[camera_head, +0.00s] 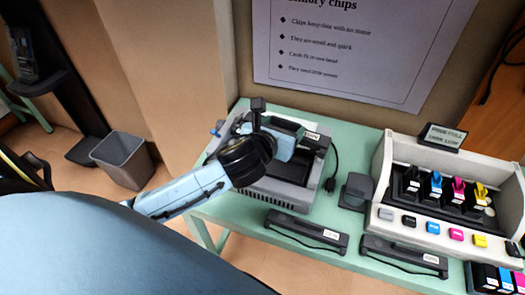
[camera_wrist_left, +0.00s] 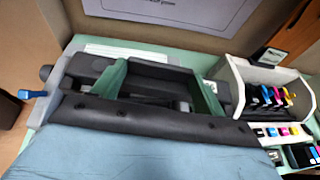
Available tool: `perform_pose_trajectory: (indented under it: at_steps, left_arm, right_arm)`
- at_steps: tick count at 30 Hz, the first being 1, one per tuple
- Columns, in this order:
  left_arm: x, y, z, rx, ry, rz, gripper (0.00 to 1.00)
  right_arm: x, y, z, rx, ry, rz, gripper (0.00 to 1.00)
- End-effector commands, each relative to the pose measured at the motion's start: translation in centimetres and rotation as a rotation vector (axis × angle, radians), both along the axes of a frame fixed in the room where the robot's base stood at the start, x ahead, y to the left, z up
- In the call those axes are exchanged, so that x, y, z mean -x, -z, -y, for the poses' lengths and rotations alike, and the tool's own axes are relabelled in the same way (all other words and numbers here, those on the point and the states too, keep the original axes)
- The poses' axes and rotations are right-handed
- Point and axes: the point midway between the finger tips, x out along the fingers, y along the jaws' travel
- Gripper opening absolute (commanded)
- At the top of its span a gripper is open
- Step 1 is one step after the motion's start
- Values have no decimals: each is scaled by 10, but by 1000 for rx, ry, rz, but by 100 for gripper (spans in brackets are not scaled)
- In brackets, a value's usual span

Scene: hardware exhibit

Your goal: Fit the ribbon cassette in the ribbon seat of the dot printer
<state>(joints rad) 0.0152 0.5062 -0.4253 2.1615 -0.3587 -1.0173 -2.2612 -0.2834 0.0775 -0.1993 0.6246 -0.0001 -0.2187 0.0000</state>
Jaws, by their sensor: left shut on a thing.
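The grey dot printer (camera_head: 278,190) stands at the left end of the green table, with a blue knob (camera_wrist_left: 33,94) on its left side. My left gripper (camera_head: 290,143) is over its top. In the left wrist view its two green-tinted fingers (camera_wrist_left: 160,90) are shut on the dark ribbon cassette (camera_wrist_left: 152,78). The cassette's dark body and pale label (camera_head: 312,136) show past the gripper in the head view. It lies roughly level across the printer's top. The ribbon seat is mostly hidden below it, and I cannot tell whether the cassette touches it. My right gripper is not in view.
Two other dark labelled cassettes, a left one (camera_head: 306,232) and a right one (camera_head: 404,254), lie along the table's front edge. A white ink printer (camera_head: 384,180) with coloured cartridges stands right. A dark block (camera_head: 356,190) sits between the printers. A sign hangs behind.

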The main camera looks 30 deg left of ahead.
Motion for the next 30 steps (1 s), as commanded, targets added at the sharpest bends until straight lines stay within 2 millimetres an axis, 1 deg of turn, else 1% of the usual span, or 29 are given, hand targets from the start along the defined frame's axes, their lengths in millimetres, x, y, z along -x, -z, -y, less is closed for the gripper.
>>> perform_pose_trajectory:
  at_steps: [1,3,6,9,11,15,18,23,27,30]
  left_arm:
    - [-4,-5,-10,5,-30,-9,48]
    - [-8,1,-24,2,-64,-15,48]
    - [-10,10,-41,-3,-100,-25,48]
    - [-9,19,-50,-7,-118,-33,48]
    - [-9,29,-52,-9,-124,-37,48]
    - [-8,60,-52,-8,-125,-39,48]
    - [-9,75,-52,-9,-124,-37,48]
    - [-9,89,-53,-9,-124,-35,48]
    - [-9,110,-52,-8,-124,-37,48]
    - [-9,120,-52,-9,-123,-36,48]
  right_arm:
    - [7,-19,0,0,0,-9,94]
    - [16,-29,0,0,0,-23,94]
    - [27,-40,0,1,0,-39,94]
    - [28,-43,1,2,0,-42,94]
    - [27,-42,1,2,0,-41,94]
    - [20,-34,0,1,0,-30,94]
    - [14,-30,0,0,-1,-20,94]
    - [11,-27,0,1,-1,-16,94]
    - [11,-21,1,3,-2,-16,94]
    - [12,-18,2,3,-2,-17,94]
